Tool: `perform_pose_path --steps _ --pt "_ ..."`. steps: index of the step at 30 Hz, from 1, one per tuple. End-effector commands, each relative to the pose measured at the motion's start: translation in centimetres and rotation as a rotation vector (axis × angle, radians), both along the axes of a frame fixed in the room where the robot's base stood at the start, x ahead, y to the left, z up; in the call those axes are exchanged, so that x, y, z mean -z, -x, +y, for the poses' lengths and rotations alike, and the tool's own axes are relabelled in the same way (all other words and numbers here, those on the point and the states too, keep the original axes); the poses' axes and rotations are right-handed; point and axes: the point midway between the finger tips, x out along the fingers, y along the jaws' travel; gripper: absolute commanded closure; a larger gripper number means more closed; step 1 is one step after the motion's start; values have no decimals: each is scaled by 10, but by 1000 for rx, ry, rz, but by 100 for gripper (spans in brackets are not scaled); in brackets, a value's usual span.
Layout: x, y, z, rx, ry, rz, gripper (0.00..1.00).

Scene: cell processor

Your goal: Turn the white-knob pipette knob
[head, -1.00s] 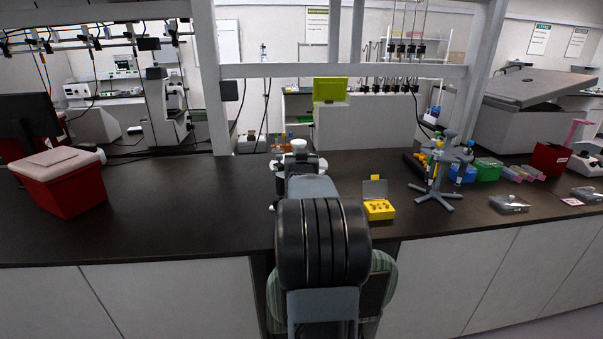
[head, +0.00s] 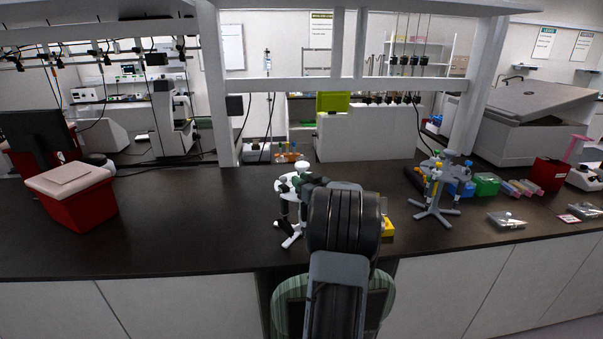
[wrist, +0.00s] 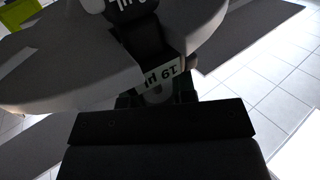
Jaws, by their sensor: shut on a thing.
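A white pipette stand (head: 291,186) is upright on the dark bench, left of my arm in the head view. A pale knob (head: 302,168) shows at its top. In the wrist view a dark pipette with a small marked window (wrist: 160,75) is close up, beside the stand's broad grey round part (wrist: 65,65). My gripper (wrist: 158,97) is shut on this pipette, with a dark finger on either side of its body. The pipette's top end is cut off or dark in the wrist view. In the head view my arm mostly hides the gripper.
A grey pipette stand (head: 437,188) is to the right. A yellow box (head: 387,229) is partly behind my arm. A red box (head: 72,193) is at the left, with clear bench (head: 180,220) between it and the white stand. A shelf frame (head: 340,84) crosses above the bench.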

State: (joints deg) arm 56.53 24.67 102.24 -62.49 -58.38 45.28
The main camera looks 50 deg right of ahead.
Motion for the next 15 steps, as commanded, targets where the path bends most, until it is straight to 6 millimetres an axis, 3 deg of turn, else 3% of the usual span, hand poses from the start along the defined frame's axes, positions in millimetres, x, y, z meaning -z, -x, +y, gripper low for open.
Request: perform_pose_path --steps 15 --pt "0 0 2 -98 2 -1 99"
